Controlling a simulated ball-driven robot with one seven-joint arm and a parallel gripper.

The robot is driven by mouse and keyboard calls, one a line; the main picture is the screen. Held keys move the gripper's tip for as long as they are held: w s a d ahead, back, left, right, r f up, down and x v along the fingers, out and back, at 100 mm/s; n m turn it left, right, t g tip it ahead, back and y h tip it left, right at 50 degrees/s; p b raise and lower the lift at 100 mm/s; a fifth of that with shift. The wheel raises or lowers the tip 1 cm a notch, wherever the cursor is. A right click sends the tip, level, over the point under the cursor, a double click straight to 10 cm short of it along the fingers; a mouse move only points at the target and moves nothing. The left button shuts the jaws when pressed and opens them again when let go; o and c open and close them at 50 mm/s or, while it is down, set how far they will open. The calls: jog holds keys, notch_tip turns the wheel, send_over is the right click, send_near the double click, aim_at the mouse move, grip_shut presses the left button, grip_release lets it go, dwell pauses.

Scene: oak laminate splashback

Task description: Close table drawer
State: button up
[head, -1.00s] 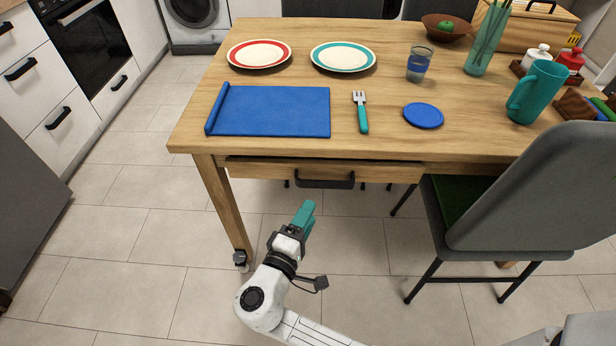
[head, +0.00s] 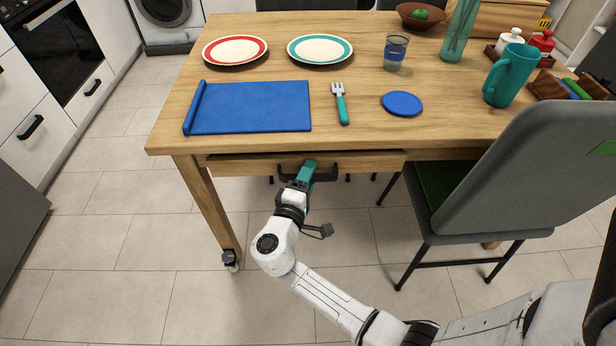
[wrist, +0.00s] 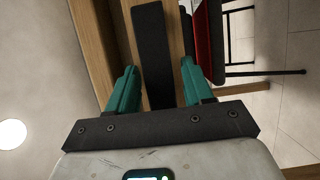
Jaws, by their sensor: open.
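The wooden table drawer (head: 237,167) sits under the front edge of the table. A dark strip shows between its top edge and the tabletop, so it looks slightly out. Its dark handle (head: 326,177) is partly hidden by my gripper (head: 307,169). My gripper has teal fingers and reaches up to the left part of the handle. In the wrist view the fingers of my gripper (wrist: 158,76) are apart, with the black handle (wrist: 152,45) between them. A gap shows on both sides of the handle. Contact cannot be told.
The wooden table (head: 250,140) carries a blue mat (head: 250,107), two plates, a fork (head: 341,103), a blue coaster (head: 402,103), a glass and a teal jug (head: 511,75). A grey chair (head: 520,180) stands close on the right. The floor left of the table is clear.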

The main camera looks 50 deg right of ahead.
jog(key=shift+c, duration=0.4)
grip_shut()
